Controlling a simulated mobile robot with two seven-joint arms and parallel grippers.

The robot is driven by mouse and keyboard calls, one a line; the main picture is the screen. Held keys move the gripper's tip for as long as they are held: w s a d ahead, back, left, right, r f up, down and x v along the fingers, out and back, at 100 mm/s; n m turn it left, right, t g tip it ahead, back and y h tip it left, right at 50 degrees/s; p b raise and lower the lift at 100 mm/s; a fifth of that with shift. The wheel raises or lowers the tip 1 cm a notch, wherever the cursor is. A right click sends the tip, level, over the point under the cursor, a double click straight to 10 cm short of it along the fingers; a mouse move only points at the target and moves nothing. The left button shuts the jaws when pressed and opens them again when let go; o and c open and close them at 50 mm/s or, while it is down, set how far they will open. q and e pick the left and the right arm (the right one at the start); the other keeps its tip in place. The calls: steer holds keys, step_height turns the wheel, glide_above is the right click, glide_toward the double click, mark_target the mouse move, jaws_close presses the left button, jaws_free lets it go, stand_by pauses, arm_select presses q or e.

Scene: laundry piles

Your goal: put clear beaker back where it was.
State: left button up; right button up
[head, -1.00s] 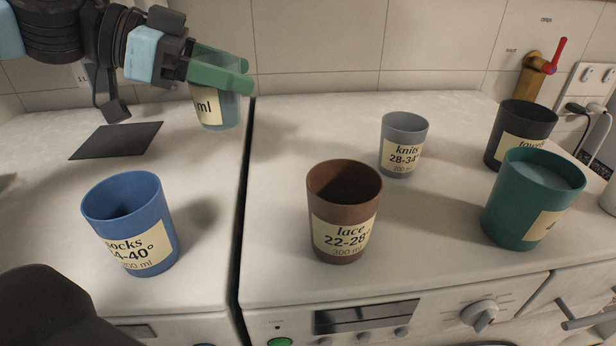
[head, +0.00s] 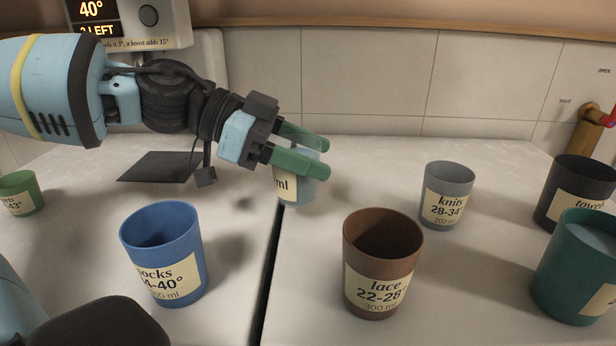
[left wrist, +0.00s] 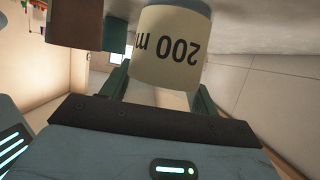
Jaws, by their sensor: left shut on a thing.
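The clear beaker (head: 296,191) is a pale bluish see-through cup with a cream label ending in "ml". My left gripper (head: 308,152) has its green fingers shut on its upper part. It looks about upright, over the far end of the dark gap between the two white tops; whether its base touches is hard to tell. In the left wrist view the beaker (left wrist: 168,45) appears upside down between the fingers, its label reading "200 ml". A dark square mat (head: 155,166) lies bare on the left top.
A blue socks cup (head: 163,254) and a green cup (head: 20,192) stand on the left top. A brown lace cup (head: 380,265), grey knits cup (head: 448,195), dark towels cup (head: 575,195) and teal cup (head: 575,265) stand on the right. A display box (head: 130,20) reads 40°.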

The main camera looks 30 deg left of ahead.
mark_target(309, 178)
arm_select(q)
steer(key=shift+f, duration=1.85)
steer(key=shift+f, duration=0.15)
steer(key=o, duration=1)
steer(key=shift+c, duration=0.2)
